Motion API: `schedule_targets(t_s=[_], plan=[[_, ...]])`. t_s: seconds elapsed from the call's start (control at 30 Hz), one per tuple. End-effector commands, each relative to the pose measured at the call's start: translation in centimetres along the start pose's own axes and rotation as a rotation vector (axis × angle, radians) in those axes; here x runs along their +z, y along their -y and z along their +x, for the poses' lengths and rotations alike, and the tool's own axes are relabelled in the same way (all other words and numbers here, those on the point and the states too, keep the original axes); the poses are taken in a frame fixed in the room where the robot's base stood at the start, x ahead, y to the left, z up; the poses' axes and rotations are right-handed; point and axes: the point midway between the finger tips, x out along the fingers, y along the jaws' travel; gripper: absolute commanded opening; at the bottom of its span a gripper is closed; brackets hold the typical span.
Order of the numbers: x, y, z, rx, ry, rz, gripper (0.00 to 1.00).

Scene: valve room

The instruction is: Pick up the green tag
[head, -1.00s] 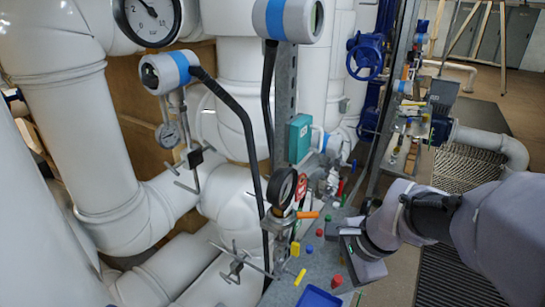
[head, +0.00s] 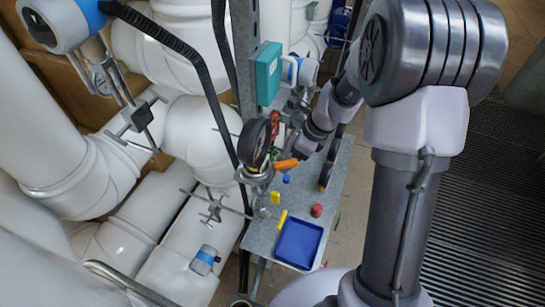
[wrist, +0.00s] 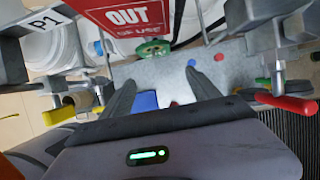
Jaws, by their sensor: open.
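No green tag can be made out for certain. In the wrist view a round green piece (wrist: 153,50), whose kind I cannot tell, lies on the grey bench top beyond my gripper (wrist: 160,77). My gripper is open, with its two dark fingers apart and nothing seen between them. A small green part (wrist: 262,82) shows at the right by a red handle. In the head view my arm reaches over the bench behind the gauge; its gripper is hard to make out there. A thin green piece (head: 338,220) lies at the bench's right edge.
The narrow grey bench (head: 262,240) carries a blue tray (head: 299,243), a red knob (head: 316,210), small yellow pieces and a gauge (head: 254,143). A red OUT sign (wrist: 128,18) hangs close to my gripper. White pipes crowd the left; a dark grating floor (head: 480,230) lies right.

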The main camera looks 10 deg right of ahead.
Motion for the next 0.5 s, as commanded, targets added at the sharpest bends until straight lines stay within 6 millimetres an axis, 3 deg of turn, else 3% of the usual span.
schedule_targets(t_s=[0.2,0.3,0.5], plan=[[4.3,-0.1,1.8,0.001,0.001,-0.005,0.71],[4.2,-0.1,3.0,0.0,0.0,-0.002,0.71],[4.3,-0.1,2.9,-0.001,0.0,-0.002,0.71]])
